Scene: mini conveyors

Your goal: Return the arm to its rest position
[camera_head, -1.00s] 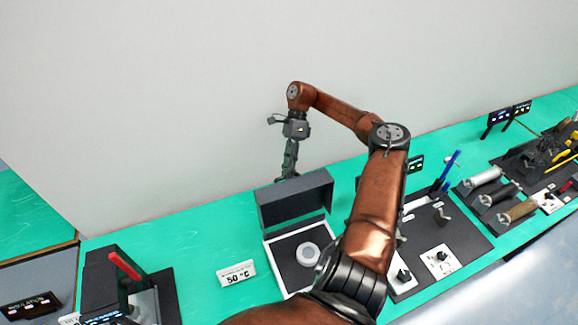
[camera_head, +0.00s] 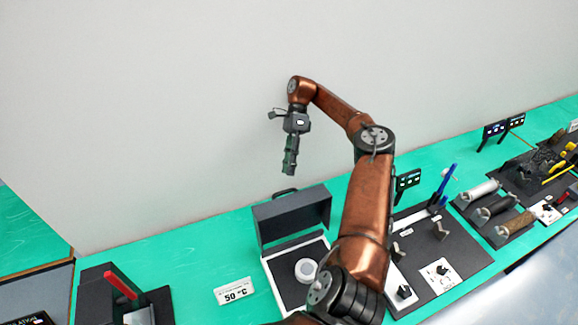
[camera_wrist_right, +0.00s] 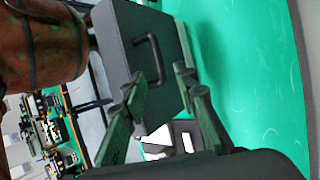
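My right arm (camera_head: 364,205) rises from the bottom and bends over to the left. Its gripper (camera_head: 289,170) hangs fingers down, empty, above and behind the open case's raised lid (camera_head: 293,217). In the right wrist view the two fingers of this gripper (camera_wrist_right: 163,90) are apart, with the lid's dark outer face and its handle (camera_wrist_right: 152,65) beyond them. No object shows between the fingers. My left gripper is out of view.
The open case holds a round white piece (camera_head: 306,270). A dark board with knobs (camera_head: 450,250) and several cylinders (camera_head: 495,208) lie right. Green table behind the case is clear.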

